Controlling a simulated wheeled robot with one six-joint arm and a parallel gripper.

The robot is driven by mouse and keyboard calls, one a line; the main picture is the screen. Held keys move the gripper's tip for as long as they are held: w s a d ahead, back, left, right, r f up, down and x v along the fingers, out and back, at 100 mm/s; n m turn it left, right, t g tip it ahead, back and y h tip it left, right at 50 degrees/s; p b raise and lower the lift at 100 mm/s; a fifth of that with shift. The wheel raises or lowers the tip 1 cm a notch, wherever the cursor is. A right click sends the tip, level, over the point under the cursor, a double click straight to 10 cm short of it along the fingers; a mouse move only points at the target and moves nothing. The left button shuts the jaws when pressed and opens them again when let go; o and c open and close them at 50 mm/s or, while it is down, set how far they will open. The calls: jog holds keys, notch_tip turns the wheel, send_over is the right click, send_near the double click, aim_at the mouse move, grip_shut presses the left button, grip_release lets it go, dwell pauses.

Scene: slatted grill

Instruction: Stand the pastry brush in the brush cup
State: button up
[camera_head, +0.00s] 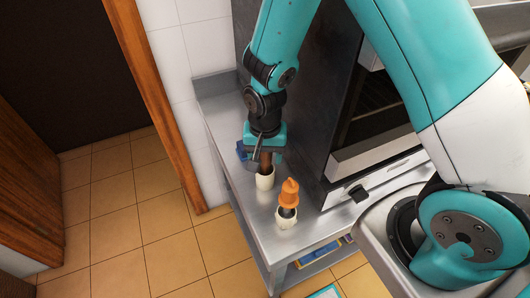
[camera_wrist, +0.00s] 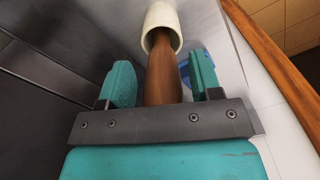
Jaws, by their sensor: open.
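A brown wooden handle, which looks like the pastry brush (camera_head: 265,168), stands in a cream cup (camera_head: 265,182), the likely brush cup, on the steel counter. In the wrist view the brush (camera_wrist: 163,75) runs from between my fingers into the cup mouth (camera_wrist: 162,20); its lower end is hidden inside. My gripper (camera_head: 264,153) is above the cup, pointing down. In the wrist view my gripper (camera_wrist: 161,82) is open, with one finger on each side of the handle.
An orange-topped object (camera_head: 289,193) with a cream base (camera_head: 286,218) stands nearer the counter's front. A blue item (camera_head: 242,150) lies behind my gripper. A dark oven-like appliance (camera_head: 340,130) stands close on the right. The steel counter (camera_head: 240,215) has a free strip along its left edge.

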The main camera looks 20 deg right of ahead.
notch_tip(320, 180, up, 12)
jog(key=b, duration=0.3)
jog(key=s+a+r+n+y, duration=0.2)
jog(key=s+r+n, duration=0.3)
jog(key=s, duration=0.4)
jog(key=s+a+r+n+y, duration=0.2)
jog(key=s+r+n, duration=0.4)
jog(key=s+n, duration=0.1)
jog(key=shift+s+a+n, duration=0.25)
jog(key=shift+s+n, duration=0.05)
jog(key=shift+s, duration=0.55)
notch_tip(320, 180, down, 5)
jog(key=b, duration=0.5)
